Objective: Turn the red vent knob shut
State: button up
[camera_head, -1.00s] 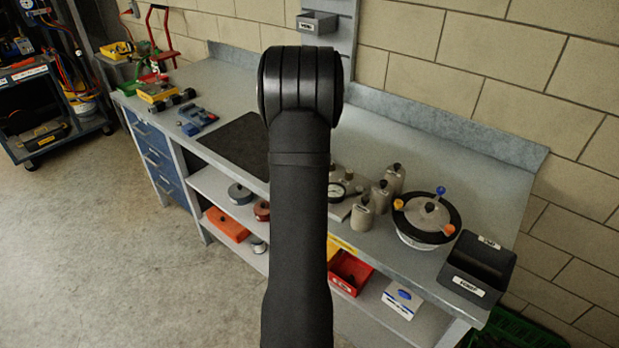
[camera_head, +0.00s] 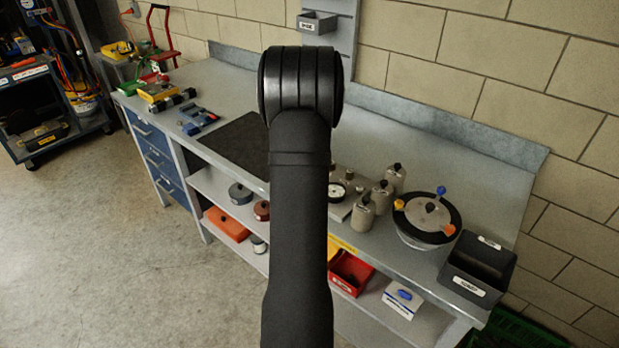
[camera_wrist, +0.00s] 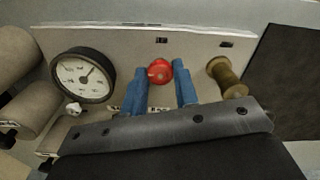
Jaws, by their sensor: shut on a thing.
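The red vent knob (camera_wrist: 160,71) shows in the wrist view on a pale panel, near the middle of the picture. The two blue fingers of my gripper (camera_wrist: 159,88) stand on either side of it, and my gripper is shut on the knob. A round gauge (camera_wrist: 84,77) with a white face and black rim is to the left of the knob. A brass-coloured fitting (camera_wrist: 226,77) is to the right. In the head view my own arm hides the knob and my gripper. The gauge (camera_head: 337,189) shows there just right of the arm.
Several grey bottles (camera_head: 363,212) stand right of the gauge. A round pot with a black-rimmed lid (camera_head: 428,216) and a dark bin (camera_head: 478,268) are farther right on the workbench (camera_head: 420,150). A dark mat (camera_head: 243,143) lies left of my arm.

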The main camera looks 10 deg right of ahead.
jog(key=m, duration=0.4)
jog(key=shift+m, duration=0.4)
dwell(0.4)
jog(key=o, duration=1)
notch_tip(320, 180, up, 17)
jog(key=shift+r, duration=0.2)
notch_tip(320, 180, down, 17)
jog(key=shift+f, duration=0.2)
dwell(0.4)
